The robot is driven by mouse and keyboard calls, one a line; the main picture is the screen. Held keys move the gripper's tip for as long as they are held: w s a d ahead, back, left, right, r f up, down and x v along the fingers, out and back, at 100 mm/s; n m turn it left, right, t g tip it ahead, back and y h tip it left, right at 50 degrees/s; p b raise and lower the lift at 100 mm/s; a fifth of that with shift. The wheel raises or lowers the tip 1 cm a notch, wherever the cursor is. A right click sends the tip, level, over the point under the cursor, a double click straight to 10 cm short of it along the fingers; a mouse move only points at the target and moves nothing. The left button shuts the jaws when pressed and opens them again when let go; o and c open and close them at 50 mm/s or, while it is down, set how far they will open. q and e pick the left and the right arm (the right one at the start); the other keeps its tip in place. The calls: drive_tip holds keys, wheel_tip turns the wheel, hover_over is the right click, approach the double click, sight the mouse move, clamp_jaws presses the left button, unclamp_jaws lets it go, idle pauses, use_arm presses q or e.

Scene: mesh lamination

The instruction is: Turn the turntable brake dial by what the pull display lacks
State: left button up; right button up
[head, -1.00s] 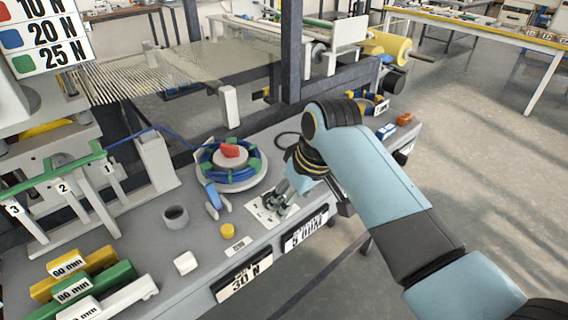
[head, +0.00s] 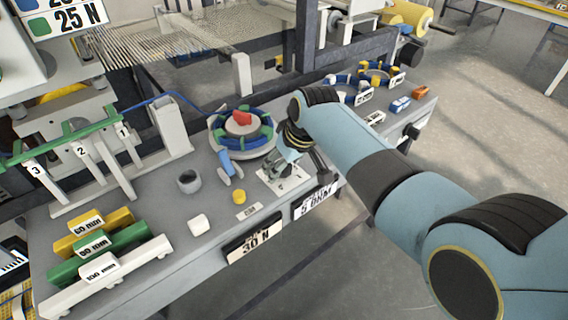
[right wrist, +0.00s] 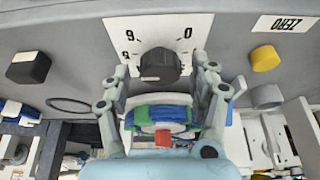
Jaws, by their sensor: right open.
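The brake dial is a dark round knob (right wrist: 159,66) on a white scale plate (right wrist: 160,28) with printed numerals, partly legible. My right gripper (right wrist: 161,72) is open, one finger on each side of the knob; I cannot tell whether they touch it. In the head view my right gripper (head: 292,170) is over the plate at the bench front and hides the dial. The turntable (head: 243,150), a pale disc with a blue ring, green blocks and a red piece, stands just behind. A front display (head: 254,243) reads 30 N. My left gripper is not in view.
A second front sign (head: 315,202) is too blurred to read surely. A yellow button (head: 239,196), a white block (head: 198,224) and a grey cup (head: 189,181) stand left of the dial. Coloured bars (head: 110,240) lie at front left. A card (head: 62,17) lists 25 N.

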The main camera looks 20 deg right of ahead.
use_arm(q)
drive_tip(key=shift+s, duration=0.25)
use_arm(e)
drive_tip(key=shift+c, duration=0.7)
drive_tip(key=c, duration=1)
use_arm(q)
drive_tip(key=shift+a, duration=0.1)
